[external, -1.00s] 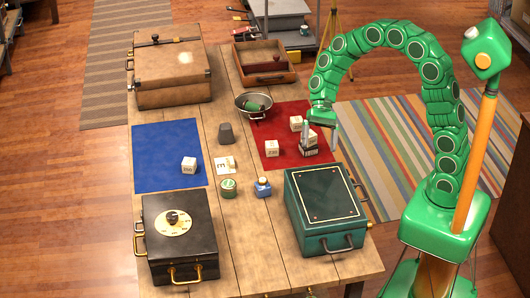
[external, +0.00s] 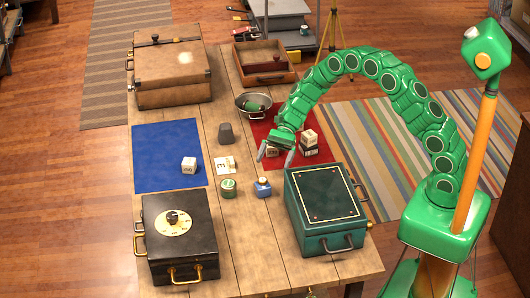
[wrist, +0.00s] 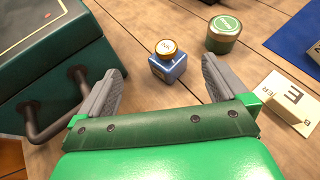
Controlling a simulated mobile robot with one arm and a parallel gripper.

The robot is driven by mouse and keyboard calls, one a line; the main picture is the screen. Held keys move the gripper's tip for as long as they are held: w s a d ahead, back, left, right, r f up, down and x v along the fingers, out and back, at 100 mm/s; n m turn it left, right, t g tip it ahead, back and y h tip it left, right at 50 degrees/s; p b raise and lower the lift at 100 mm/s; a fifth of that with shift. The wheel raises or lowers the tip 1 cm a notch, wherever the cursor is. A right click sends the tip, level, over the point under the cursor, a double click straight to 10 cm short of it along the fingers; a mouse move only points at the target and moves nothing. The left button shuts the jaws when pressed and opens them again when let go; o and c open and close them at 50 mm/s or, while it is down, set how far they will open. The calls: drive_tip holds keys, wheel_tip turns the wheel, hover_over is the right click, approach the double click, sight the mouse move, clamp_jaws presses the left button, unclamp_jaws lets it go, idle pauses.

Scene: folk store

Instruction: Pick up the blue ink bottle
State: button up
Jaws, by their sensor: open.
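The blue ink bottle (external: 262,188) stands upright on the wooden table, left of the green case. In the wrist view the ink bottle (wrist: 168,63) shows a brass-coloured cap with a pale label on top. My gripper (external: 274,159) is open and empty, above the near edge of the red mat and behind the bottle. In the wrist view my gripper (wrist: 160,85) has its two grey fingers spread, with the bottle beyond the gap between them and apart from both.
A green tin (external: 228,188) stands close left of the bottle. The green case (external: 325,208) with handles is close right. A card (external: 225,165) lies behind the tin. White blocks are on the red mat (external: 262,124). A black case (external: 178,245) stands at front left.

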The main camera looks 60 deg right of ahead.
sight(265, 178)
drive_tip(key=shift+w+f+m+t, duration=0.3)
drive_tip(key=shift+w+f+m, duration=0.1)
drive_tip(key=shift+w+f, duration=0.4)
drive_tip(key=shift+s+x, duration=0.25)
drive_tip(key=shift+x, duration=1.7)
drive_tip(key=shift+s+x, duration=0.2)
drive_tip(key=shift+x, duration=1.75)
drive_tip(key=shift+r, duration=0.1)
drive_tip(key=shift+c, duration=0.2)
drive_tip(key=c, duration=1)
